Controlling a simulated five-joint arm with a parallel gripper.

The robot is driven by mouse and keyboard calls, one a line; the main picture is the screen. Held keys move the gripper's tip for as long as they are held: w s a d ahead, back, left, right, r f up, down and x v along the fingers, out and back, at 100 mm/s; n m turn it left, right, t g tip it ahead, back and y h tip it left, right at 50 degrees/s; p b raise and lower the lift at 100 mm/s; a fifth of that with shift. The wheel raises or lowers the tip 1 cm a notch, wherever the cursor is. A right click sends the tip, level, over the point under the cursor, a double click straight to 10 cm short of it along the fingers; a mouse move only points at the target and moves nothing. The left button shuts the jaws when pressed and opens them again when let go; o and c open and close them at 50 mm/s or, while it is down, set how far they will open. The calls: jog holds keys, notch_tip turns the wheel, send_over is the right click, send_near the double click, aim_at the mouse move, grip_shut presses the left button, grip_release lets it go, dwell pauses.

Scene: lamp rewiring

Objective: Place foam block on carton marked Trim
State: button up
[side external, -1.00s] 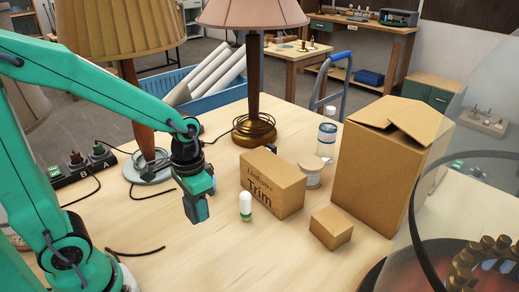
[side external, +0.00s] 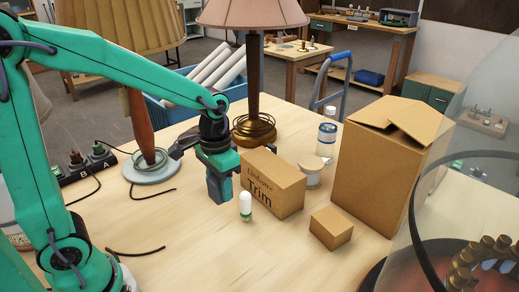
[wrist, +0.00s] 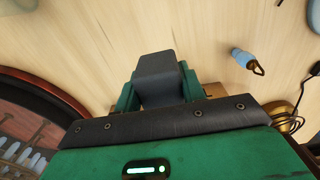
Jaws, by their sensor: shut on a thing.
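My gripper (side external: 220,172) is shut on a dark grey foam block (side external: 214,190), which hangs below the fingers just left of the carton. In the wrist view the foam block (wrist: 158,66) sits between the green fingers of my gripper (wrist: 160,88). The brown carton marked Trim (side external: 272,190) stands upright on the table, with its printed side facing the camera and a bare top. The block appears apart from the carton, at about its height in the picture. In the wrist view the carton is mostly hidden behind my gripper.
A small plain box (side external: 331,228) and a large carton (side external: 384,165) stand to the right. A brass-based lamp (side external: 254,130) is behind. A power strip (side external: 83,167) lies left. The front table is mostly clear.

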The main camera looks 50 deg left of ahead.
jog(key=w+d+r, duration=0.3)
jog(key=w+r, duration=0.1)
jog(key=w, duration=0.3)
jog(key=w+d+r, duration=0.4)
jog(key=w+r, duration=0.1)
jog(key=w, duration=0.2)
jog(key=shift+w+n, duration=0.2)
jog(key=shift+n, duration=0.2)
send_over(272, 165)
notch_tip(272, 165, down, 7)
jog(key=shift+a+f, duration=0.1)
jog(key=shift+f, duration=1.95)
jog(key=shift+f, duration=0.15)
jog(key=o, duration=0.9)
jog(key=shift+o, duration=0.2)
